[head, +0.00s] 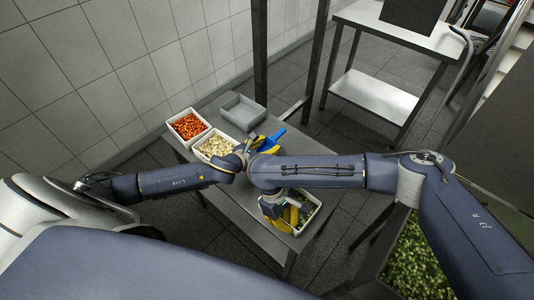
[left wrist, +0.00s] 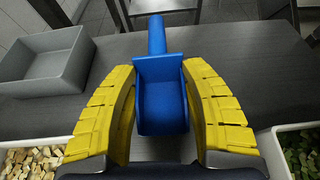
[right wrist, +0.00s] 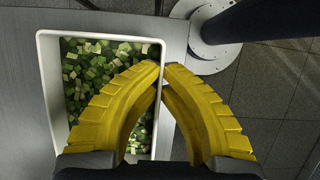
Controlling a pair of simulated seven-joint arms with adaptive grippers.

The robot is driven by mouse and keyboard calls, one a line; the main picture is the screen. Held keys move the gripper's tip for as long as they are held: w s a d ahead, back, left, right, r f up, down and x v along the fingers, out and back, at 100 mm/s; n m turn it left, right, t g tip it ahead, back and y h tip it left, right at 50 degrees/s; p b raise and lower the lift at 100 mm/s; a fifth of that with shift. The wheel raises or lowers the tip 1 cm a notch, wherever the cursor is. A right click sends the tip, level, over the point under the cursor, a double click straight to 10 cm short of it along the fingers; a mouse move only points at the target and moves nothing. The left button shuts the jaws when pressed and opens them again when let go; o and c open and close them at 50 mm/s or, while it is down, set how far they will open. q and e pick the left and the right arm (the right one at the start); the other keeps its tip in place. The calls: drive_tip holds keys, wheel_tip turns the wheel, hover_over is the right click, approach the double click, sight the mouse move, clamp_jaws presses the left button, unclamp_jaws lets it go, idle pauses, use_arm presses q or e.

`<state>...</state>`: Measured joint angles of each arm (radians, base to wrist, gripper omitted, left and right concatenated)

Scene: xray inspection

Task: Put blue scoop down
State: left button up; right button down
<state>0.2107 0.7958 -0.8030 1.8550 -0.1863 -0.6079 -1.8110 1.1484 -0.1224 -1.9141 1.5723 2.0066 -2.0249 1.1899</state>
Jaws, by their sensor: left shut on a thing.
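The blue scoop (left wrist: 160,98) is between the yellow fingers of my left gripper (left wrist: 160,95), with its handle pointing away from the gripper. In the head view, the scoop (head: 273,141) shows beside my left gripper (head: 257,142), at the far side of the grey table. My left gripper is shut on the scoop. I cannot tell whether the scoop touches the tabletop. In the head view, my right gripper (head: 290,215) is low over the bin of green pieces, partly hidden by my arm.
The grey table (head: 237,193) holds an empty grey bin (head: 243,112), a bin of red-orange pieces (head: 188,126), a bin of pale pieces (head: 214,146) and a white bin of green cubes (right wrist: 48,100). Bare tabletop (left wrist: 230,55) surrounds the scoop. My right arm crosses the table's middle.

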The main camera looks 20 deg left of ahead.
use_arm(q)
drive_tip(key=shift+f, duration=2.2)
drive_tip(key=shift+f, duration=0.15)
drive_tip(key=o, duration=1.1)
drive_tip(key=shift+o, duration=0.2)
drive_tip(key=shift+s+a+r, duration=0.1)
drive_tip(key=shift+s+r, duration=0.05)
drive_tip(key=shift+r, duration=0.05)
drive_tip(key=v, duration=1.1)
drive_tip(key=shift+s+r, duration=0.15)
drive_tip(key=shift+s, duration=0.15)
drive_tip(key=shift+c, duration=0.3)
